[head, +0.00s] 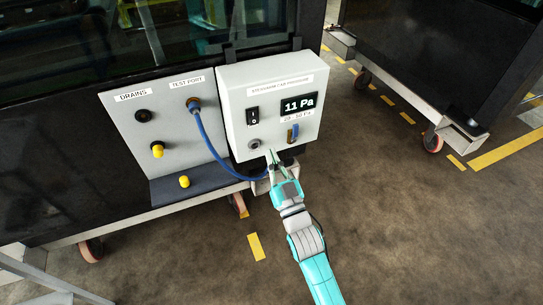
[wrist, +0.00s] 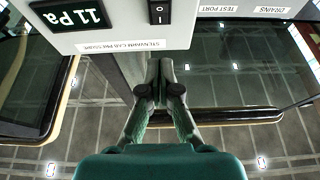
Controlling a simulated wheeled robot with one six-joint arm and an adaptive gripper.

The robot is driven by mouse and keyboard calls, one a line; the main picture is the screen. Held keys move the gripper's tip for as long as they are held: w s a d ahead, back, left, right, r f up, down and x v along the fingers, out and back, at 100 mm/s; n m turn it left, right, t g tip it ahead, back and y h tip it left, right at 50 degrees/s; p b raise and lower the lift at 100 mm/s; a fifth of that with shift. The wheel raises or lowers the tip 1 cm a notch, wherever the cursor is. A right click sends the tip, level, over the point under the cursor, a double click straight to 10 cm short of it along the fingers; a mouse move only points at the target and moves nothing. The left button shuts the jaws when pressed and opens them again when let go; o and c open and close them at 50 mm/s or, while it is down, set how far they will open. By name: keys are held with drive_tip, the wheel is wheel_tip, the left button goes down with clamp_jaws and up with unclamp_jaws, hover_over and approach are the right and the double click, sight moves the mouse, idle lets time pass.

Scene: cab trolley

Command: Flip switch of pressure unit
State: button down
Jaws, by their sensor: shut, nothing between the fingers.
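The pressure unit (head: 236,88) is a light grey box on the dark cab wall, with a display reading 11 Pa. Its black rocker switch (head: 253,117), marked I and O, is left of the display. My gripper (head: 272,156) is shut and empty, at the box's lower front edge, below the switch; whether it touches the box I cannot tell. In the wrist view, which is upside down, the switch (wrist: 159,11) is at the top edge, partly cut off. My shut fingertips (wrist: 160,65) point towards the unit (wrist: 125,38), apart from the switch in the picture.
A blue hose (head: 206,138) runs from the test port panel (head: 122,105) and loops below the unit. A small blue valve (head: 293,133) sits at the box's lower right. Yellow caps (head: 184,181) are at left. Floor at right is open, up to another trolley (head: 433,65).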

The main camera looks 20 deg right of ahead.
sight(254, 120)
drive_tip(key=x, duration=0.3)
drive_tip(key=f+x, duration=0.1)
drive_tip(key=x, duration=0.2)
drive_tip(key=f+x, duration=0.1)
drive_tip(key=x, duration=0.2)
drive_tip(key=shift+w+r, duration=0.1)
drive_tip(key=shift+w, duration=1.05)
drive_tip(key=shift+f, duration=0.25)
drive_tip(key=shift+w+f+t, duration=0.2)
drive_tip(key=shift+w+t, duration=0.2)
drive_tip(key=shift+s, duration=0.1)
